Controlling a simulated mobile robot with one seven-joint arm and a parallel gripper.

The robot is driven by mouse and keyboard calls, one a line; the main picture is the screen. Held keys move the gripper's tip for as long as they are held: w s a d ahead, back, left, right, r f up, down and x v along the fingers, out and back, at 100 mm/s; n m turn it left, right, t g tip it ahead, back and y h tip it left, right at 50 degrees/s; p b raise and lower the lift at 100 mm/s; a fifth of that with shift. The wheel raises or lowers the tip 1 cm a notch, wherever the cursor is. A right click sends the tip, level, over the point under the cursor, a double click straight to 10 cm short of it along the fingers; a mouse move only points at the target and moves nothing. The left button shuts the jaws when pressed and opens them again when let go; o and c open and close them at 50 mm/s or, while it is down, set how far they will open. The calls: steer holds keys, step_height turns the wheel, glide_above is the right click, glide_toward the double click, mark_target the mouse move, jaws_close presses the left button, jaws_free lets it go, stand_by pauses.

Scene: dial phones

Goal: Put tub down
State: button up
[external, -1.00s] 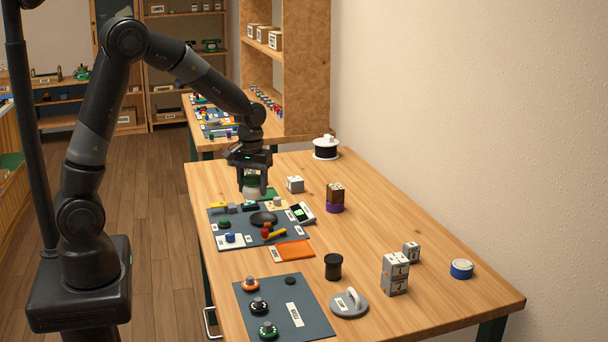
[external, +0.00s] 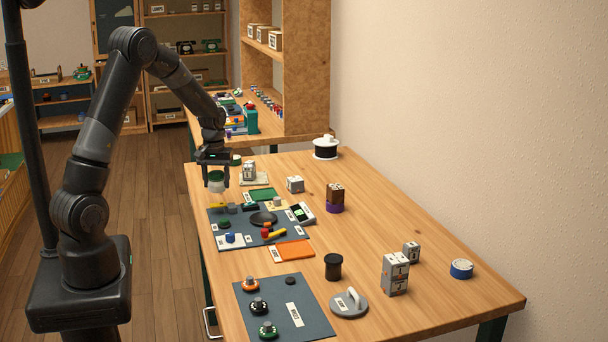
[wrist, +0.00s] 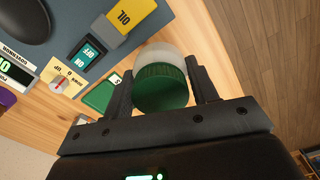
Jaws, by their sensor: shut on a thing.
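The tub (external: 215,187) is a small pale jar with a green lid. My gripper (external: 216,178) is shut on it, with a finger on each side. The tub hangs upright near the far left corner of the work table (external: 350,185). I cannot tell whether its base touches the wood. In the wrist view the green lid (wrist: 160,88) faces the camera between the fingers, and the pale body shows behind it.
A dark mat (external: 226,218) with several small parts lies just nearer than the tub. A green card (external: 263,194) and a grey-white block (external: 249,171) are to its right. In the wrist view the table edge and floor (wrist: 270,50) are close on the right.

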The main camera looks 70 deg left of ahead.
steer(key=shift+s+a+f, duration=0.1)
steer(key=shift+a+f, duration=0.3)
steer(key=shift+a, duration=0.15)
steer(key=shift+s+a+f, duration=0.1)
steer(key=shift+a+f, duration=0.25)
steer(key=shift+a, duration=0.2)
steer(key=shift+f, duration=1.9)
steer(key=shift+f, duration=0.15)
steer(key=o, duration=1)
step_height(320, 180, up, 12)
steer(key=shift+r, duration=0.2)
